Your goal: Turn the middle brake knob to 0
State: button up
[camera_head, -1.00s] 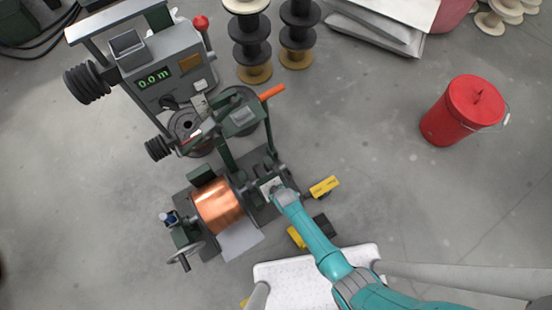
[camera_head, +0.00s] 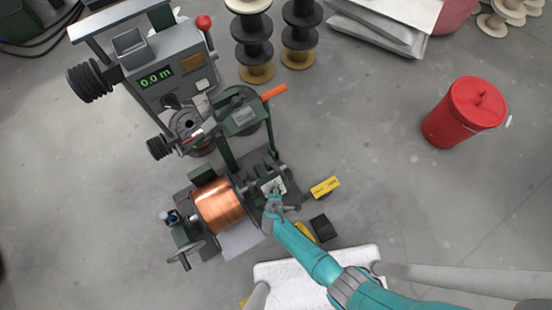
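The winding machine stands left of centre, with a spool of copper wire (camera_head: 219,205) on it. A small pale panel (camera_head: 271,184) sits on its base, right of the spool. Brake knobs are too small to make out there, and I cannot tell which is the middle one or its setting. My gripper (camera_head: 278,196) is at the front edge of this panel and covers part of it. Its fingers look small and dark; I cannot tell whether they are open or shut, or whether they touch a knob.
An orange-tipped lever (camera_head: 273,92) stands behind the panel. A display unit (camera_head: 161,78) reads 0.0 m. A red bucket (camera_head: 465,112) stands far right, with clear floor between.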

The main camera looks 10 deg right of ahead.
jog(key=shift+s+n+t, duration=0.1)
jog(key=shift+n+t, duration=0.2)
jog(key=shift+n, duration=0.5)
jog(key=shift+f, duration=0.1)
jog(key=o, duration=1.1)
jog(key=v, duration=1.2)
jog(key=shift+a, duration=0.15)
